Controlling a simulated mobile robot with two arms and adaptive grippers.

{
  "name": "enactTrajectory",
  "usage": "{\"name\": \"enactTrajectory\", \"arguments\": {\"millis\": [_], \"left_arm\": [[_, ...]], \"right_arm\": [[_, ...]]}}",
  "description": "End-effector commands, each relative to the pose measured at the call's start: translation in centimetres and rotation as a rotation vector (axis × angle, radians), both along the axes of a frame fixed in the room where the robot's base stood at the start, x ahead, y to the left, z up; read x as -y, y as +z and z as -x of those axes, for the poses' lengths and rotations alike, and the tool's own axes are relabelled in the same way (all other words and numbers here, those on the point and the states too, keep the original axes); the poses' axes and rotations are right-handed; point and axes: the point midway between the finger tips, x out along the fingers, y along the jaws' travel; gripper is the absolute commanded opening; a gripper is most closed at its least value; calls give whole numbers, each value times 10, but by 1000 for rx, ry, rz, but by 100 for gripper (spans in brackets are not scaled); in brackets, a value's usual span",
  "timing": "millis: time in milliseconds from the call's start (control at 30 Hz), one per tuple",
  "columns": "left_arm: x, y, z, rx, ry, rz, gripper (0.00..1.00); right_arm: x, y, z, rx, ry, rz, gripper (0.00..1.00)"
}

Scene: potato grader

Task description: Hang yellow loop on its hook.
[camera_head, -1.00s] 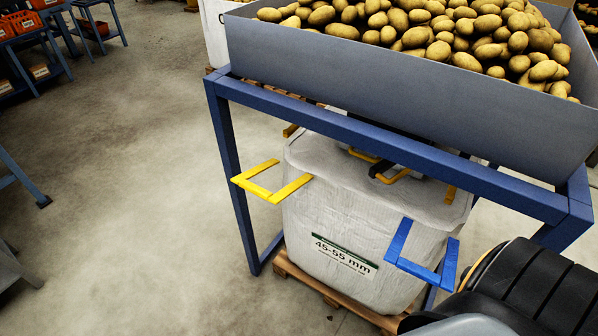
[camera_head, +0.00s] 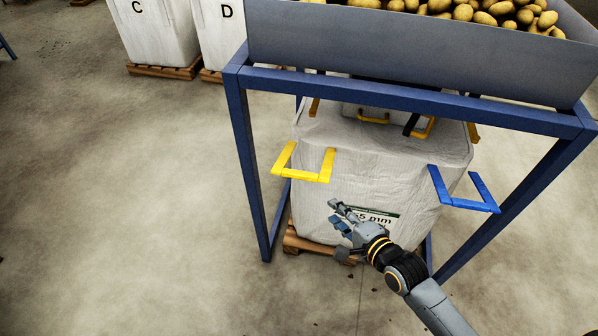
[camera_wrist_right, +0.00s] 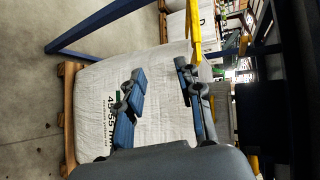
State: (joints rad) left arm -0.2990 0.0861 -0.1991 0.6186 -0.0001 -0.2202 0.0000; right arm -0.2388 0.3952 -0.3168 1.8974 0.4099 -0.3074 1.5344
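The yellow loop (camera_head: 328,165) sticks out from the front left top corner of the white bag (camera_head: 400,165) in the head view. It hangs free on no hook. A yellow strip, probably this loop, shows at the top of the right wrist view (camera_wrist_right: 195,32). An ochre hook-like piece (camera_head: 314,107) shows under the blue frame above the bag's left side; I cannot tell for certain that it is the loop's hook. My right gripper (camera_head: 333,213) is open and empty before the bag's front, below the yellow loop. My left gripper is out of view.
A blue frame (camera_head: 236,140) surrounds the bag and carries a grey bin of potatoes (camera_head: 420,50). A blue loop (camera_head: 466,200) juts from the bag's front right corner. The bag stands on a wooden pallet (camera_head: 300,243). Floor at left is clear.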

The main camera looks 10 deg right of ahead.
Motion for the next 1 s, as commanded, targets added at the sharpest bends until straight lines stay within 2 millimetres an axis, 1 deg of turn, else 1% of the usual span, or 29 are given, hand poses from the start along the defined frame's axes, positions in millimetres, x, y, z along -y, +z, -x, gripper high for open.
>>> {"name": "enactTrajectory", "arguments": {"millis": [33, 100, 167, 233, 367, 467, 600, 800, 1000], "left_arm": [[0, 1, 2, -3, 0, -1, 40], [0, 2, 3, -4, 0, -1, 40], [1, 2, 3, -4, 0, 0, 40], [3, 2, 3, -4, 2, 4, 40], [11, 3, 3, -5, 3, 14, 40], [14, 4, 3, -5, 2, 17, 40], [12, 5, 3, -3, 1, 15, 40], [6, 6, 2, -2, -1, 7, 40], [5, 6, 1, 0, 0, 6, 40]], "right_arm": [[-7, 22, 0, 11, 5, -59, 36], [-14, 42, 1, 16, 8, -122, 36], [-18, 52, 1, 16, 10, -157, 36], [-21, 57, -1, 16, 11, -177, 36], [-28, 55, -14, 17, 10, -182, 36], [-37, 50, -30, 17, 10, -182, 36], [-52, 42, -57, 18, 11, -180, 36], [-70, 33, -90, 19, 10, -179, 36], [-80, 26, -109, 17, 10, -178, 36]]}}
